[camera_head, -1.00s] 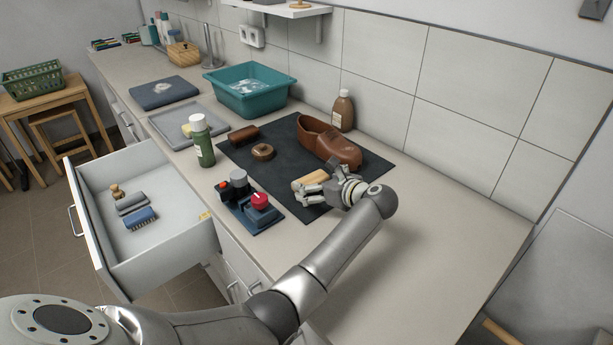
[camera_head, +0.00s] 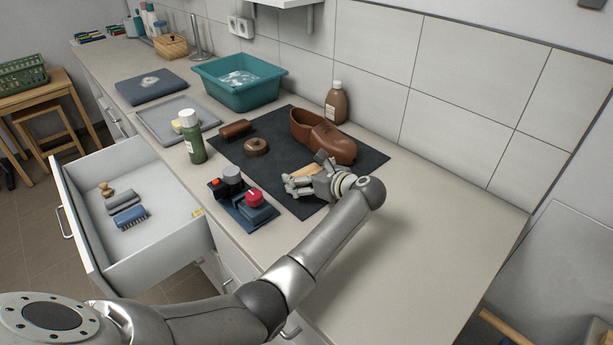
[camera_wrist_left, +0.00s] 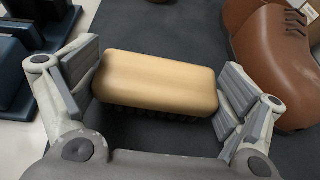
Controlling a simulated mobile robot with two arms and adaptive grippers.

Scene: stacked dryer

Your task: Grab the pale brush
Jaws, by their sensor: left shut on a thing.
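The pale brush (camera_wrist_left: 155,82) has a light wooden back and dark bristles facing down, seen in the left wrist view between the two fingers. In the head view a bit of the pale brush (camera_head: 309,169) shows past my fingers, at the front right of the dark mat. My left gripper (camera_head: 300,181) is shut on the brush at its two ends; in the left wrist view the gripper (camera_wrist_left: 160,90) has its pads against both ends. I cannot tell whether the bristles touch the mat. My right gripper is in neither view.
Brown shoes (camera_head: 331,143) stand on the dark mat (camera_head: 285,130) just behind the gripper. An open drawer (camera_head: 145,200) juts out. The counter's right is clear.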

